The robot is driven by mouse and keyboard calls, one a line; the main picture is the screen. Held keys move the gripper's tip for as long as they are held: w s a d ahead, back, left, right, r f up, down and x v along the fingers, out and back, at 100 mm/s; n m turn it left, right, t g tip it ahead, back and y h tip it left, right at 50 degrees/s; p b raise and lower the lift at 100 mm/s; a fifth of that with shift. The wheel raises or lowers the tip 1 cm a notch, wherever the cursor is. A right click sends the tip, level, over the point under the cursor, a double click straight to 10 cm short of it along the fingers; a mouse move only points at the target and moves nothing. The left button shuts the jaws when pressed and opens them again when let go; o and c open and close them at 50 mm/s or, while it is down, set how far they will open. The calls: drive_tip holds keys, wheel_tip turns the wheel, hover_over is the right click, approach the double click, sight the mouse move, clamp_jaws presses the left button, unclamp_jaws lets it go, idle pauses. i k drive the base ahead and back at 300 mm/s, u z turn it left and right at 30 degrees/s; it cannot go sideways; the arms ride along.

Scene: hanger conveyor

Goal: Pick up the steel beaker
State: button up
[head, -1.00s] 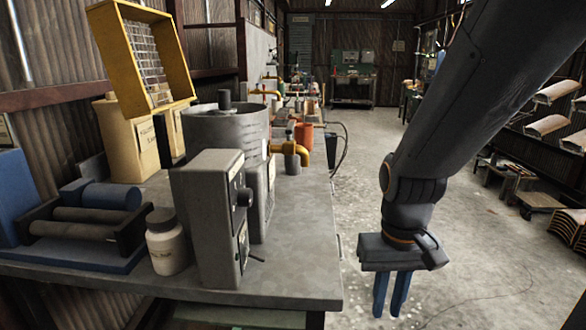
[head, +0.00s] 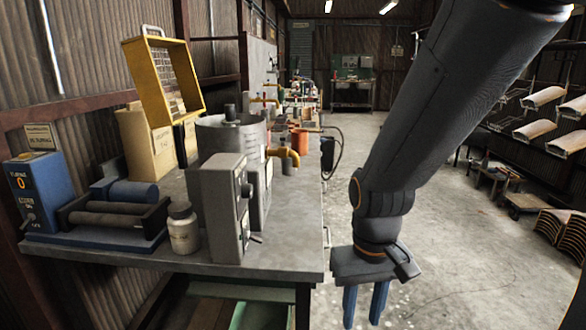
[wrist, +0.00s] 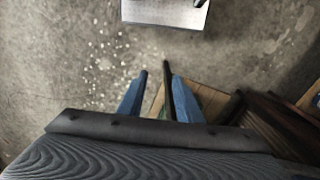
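I cannot make out a steel beaker for certain in either view. A large grey metal cylinder (head: 226,137) with a dark knob on top stands on the workbench (head: 290,258), partly hidden behind a grey control box (head: 218,212). My gripper (head: 364,305) hangs pointing down beside the bench's right end, in front of the bare floor. Its two blue fingers are apart with nothing held between them. In the wrist view the fingers (wrist: 156,98) also stand apart, with a dark rod showing between them.
A white jar (head: 183,230), a blue-based roller device (head: 110,215), a blue box (head: 40,192) and a tilted yellow crate (head: 140,85) crowd the bench. Orange piping (head: 284,155) lies behind. Open concrete floor (head: 450,265) is at right; racks stand beyond.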

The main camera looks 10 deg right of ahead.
sight(288, 170)
drive_tip(key=k, duration=0.1)
drive_tip(key=z, duration=1.6)
drive_tip(key=i, duration=2.4)
drive_tip(key=u, duration=2.9)
